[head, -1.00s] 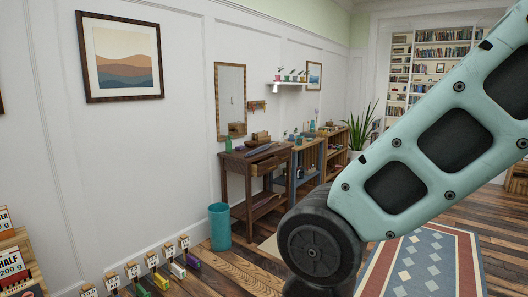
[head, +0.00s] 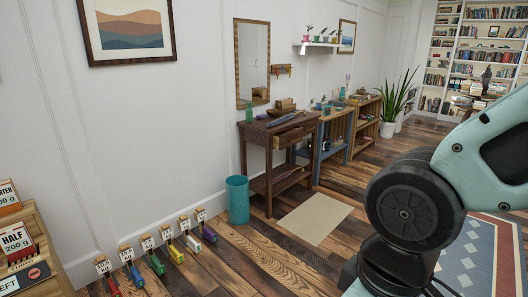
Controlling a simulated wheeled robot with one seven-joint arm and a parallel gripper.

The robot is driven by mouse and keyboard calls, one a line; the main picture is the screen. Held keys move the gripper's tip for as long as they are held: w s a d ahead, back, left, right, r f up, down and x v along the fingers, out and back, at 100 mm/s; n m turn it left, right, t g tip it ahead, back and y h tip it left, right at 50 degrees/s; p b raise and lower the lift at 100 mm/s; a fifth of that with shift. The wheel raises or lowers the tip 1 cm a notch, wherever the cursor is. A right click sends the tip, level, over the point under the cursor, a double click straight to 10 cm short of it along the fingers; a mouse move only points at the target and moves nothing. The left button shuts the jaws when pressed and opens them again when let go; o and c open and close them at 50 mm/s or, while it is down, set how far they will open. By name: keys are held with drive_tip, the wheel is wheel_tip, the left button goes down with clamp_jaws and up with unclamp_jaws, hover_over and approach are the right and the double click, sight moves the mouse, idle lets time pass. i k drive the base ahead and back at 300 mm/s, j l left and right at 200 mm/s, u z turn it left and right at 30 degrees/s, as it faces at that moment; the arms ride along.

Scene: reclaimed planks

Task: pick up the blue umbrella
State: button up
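A long, slim blue-grey thing (head: 284,119) lies on top of the dark wooden console table (head: 262,131) against the wall. It looks like a folded umbrella, but it is too small to be sure. My gripper is out of the frame; only part of my arm shows at the right, well apart from the table.
A teal bin (head: 238,199) stands left of the table, and a beige mat (head: 314,218) lies before it. The table's drawer (head: 293,137) sticks out. Several coloured things with tags line the wall, one of them blue (head: 136,275). Plank floor in front is clear.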

sight(288, 117)
drive_tip(key=i+z, duration=0.35)
drive_tip(key=i, duration=1.9)
drive_tip(key=i+l+u, duration=0.2)
drive_tip(key=i+u, duration=0.2)
drive_tip(key=i, duration=0.3)
drive_tip(key=i+l+u, duration=0.4)
drive_tip(key=i, duration=0.3)
drive_tip(key=i+l+u, duration=0.35)
drive_tip(key=i+l, duration=0.25)
drive_tip(key=i+l+u, duration=0.4)
drive_tip(key=l, duration=0.15)
drive_tip(key=i+l+u, duration=0.2)
drive_tip(key=l, duration=0.15)
drive_tip(key=i+l+u, duration=0.2)
drive_tip(key=l, duration=0.15)
drive_tip(key=k+j, duration=0.05)
drive_tip(key=k, duration=0.05)
